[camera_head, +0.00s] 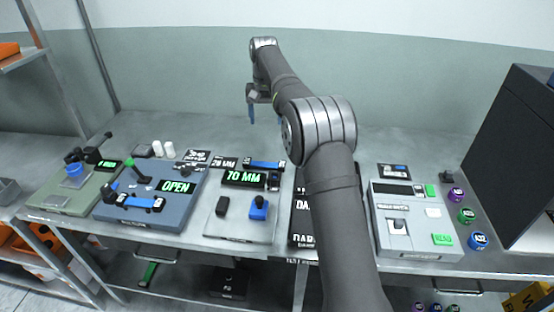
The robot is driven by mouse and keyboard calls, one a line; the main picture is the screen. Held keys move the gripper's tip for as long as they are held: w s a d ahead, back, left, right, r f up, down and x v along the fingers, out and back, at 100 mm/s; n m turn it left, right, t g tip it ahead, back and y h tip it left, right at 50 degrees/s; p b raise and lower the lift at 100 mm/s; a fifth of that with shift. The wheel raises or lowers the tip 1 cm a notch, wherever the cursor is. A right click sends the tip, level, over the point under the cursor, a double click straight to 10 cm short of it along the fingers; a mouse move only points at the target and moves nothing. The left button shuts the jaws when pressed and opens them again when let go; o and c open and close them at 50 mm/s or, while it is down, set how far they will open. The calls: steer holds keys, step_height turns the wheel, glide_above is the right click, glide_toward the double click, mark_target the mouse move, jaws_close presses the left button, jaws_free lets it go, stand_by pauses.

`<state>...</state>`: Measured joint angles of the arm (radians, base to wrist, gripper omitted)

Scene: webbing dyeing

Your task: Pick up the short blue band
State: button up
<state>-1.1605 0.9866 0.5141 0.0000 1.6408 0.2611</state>
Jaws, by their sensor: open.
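My gripper (266,115) hangs above the back of the table, with its two blue fingers apart and nothing visible between them. One blue band-like piece (264,165) lies behind the 70 MM display, below my gripper in the picture. Another blue strip (140,202) lies across the front of the blue-grey station with the OPEN display. I cannot tell from this view which is the short blue band. My gripper is apart from both. My arm hides part of the table's middle.
The grey station with the 70 MM display (244,179) carries a blue block (259,208) with a black knob. A green station (62,194) stands left. A white-grey panel (415,230) and a large black box (515,150) stand right. The table's back strip (210,130) is clear.

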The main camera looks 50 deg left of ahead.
steer(key=w+d+n, duration=0.1)
steer(key=n, duration=1.6)
glide_above(282, 163)
steer(key=f, duration=1.1)
steer(key=shift+s+d+f, duration=0.2)
steer(key=shift+s+f, duration=0.1)
steer(key=shift+f, duration=0.05)
steer(key=shift+w+a+f, duration=0.1)
steer(key=shift+f, duration=1.4)
steer(key=shift+w+f, duration=0.1)
steer(key=shift+f, duration=1.35)
steer(key=shift+c, duration=0.5)
steer(key=c, duration=1)
